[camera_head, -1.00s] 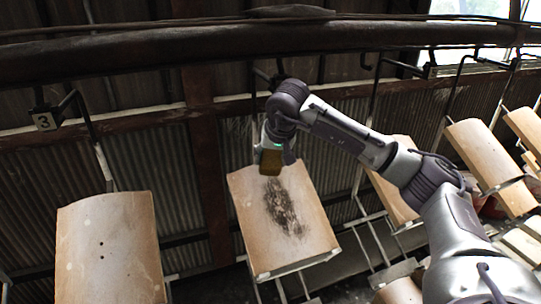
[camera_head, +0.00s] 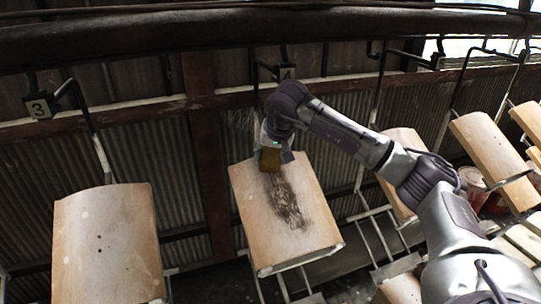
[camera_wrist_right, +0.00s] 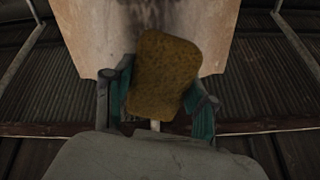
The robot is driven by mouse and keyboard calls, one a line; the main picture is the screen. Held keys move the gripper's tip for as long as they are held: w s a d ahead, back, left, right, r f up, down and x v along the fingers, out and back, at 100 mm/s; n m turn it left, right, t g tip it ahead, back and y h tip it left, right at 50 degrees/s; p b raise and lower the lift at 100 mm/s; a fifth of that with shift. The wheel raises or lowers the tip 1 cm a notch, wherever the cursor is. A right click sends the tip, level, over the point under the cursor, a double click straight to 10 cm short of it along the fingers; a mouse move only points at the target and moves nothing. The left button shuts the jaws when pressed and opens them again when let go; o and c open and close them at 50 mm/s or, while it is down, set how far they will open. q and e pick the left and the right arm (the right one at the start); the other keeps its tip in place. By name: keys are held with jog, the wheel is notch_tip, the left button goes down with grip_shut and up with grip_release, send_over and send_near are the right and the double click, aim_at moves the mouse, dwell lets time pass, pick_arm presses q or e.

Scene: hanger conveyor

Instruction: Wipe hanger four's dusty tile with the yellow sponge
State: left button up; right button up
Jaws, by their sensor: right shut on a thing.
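The dusty tile (camera_head: 262,225) hangs tilted on hanger four, with a dark smudge (camera_head: 288,200) running from its top edge down its middle. The number plate four (camera_head: 288,71) shows partly behind my arm. My right gripper (camera_head: 272,150) is shut on the yellow sponge (camera_head: 270,159), which looks brownish, at the tile's top edge. The right wrist view shows the sponge (camera_wrist_right: 163,75) between the two green-padded fingers (camera_wrist_right: 160,100), in front of the tile (camera_wrist_right: 90,35). I cannot tell whether the sponge touches the tile. My left gripper is out of view.
Hanger three, with its plate (camera_head: 40,106), carries a clean-looking tile (camera_head: 108,245) at the left. More tiles (camera_head: 490,150) hang at the right. A dark overhead rail (camera_head: 150,37) crosses the top. My right arm spans the right side.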

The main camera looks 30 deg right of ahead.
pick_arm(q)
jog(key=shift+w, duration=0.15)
pick_arm(e)
jog(key=shift+w+f, duration=0.2)
jog(key=shift+f, duration=0.15)
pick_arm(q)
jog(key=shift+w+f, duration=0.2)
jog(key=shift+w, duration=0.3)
pick_arm(e)
jog(key=shift+f, duration=0.1)
pick_arm(q)
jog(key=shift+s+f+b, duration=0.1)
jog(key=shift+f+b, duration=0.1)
jog(key=shift+b, duration=0.25)
pick_arm(e)
jog(key=shift+w+d+f, duration=0.1)
jog(key=shift+w+f, duration=0.15)
jog(key=shift+f, duration=0.15)
